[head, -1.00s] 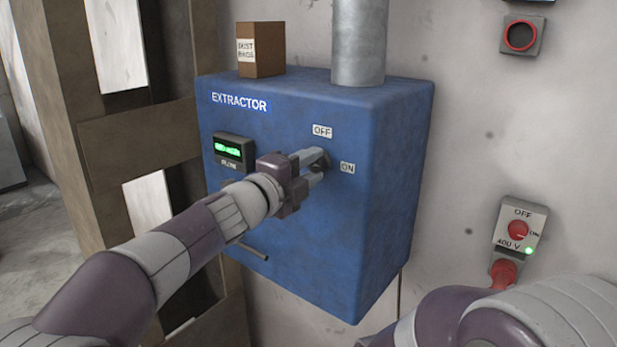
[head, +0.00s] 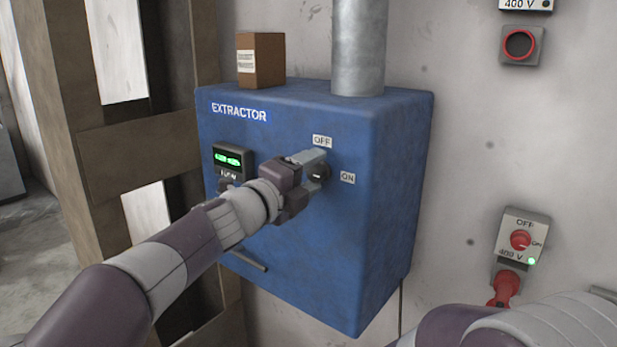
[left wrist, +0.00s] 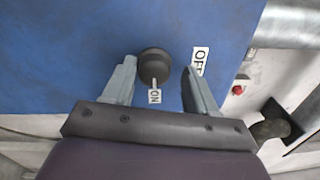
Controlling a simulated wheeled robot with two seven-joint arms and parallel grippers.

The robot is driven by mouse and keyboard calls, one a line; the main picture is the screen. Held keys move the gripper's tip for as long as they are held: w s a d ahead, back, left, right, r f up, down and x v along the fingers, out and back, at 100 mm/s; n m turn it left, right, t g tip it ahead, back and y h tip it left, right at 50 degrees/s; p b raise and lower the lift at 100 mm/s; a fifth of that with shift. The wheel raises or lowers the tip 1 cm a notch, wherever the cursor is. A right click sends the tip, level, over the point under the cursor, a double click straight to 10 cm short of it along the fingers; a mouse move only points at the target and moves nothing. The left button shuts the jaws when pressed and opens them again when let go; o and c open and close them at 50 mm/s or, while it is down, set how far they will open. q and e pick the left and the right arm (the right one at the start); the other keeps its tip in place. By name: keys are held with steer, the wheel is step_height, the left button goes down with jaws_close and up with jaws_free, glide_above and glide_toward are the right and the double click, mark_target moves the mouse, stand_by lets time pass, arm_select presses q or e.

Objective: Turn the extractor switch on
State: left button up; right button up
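The blue extractor box (head: 290,260) hangs on the wall and carries a dark round switch knob (head: 320,174) between an OFF label (head: 322,141) above and an ON label (head: 348,178) to the right. In the left wrist view the knob (left wrist: 154,64) has a pale pointer mark directed at the ON label (left wrist: 154,96); the OFF label (left wrist: 200,60) is off to the side. My right gripper is out of view.
A green-lit display (head: 233,158) and a low handle (head: 246,259) are on the box front. A cardboard box (head: 261,60) and a metal duct (head: 358,45) stand on top. A 400 V switch (head: 521,240) with a red plug is on the wall at right.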

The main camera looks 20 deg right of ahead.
arm_select(q)
steer(key=shift+d+f, duration=0.15)
steer(key=shift+f, duration=0.05)
steer(key=shift+a+f, duration=0.1)
steer(key=shift+a, duration=0.1)
steer(key=b+v, duration=0.3)
steer(key=v, duration=0.9)
steer(key=shift+s, duration=0.2)
steer(key=shift+a, duration=0.1)
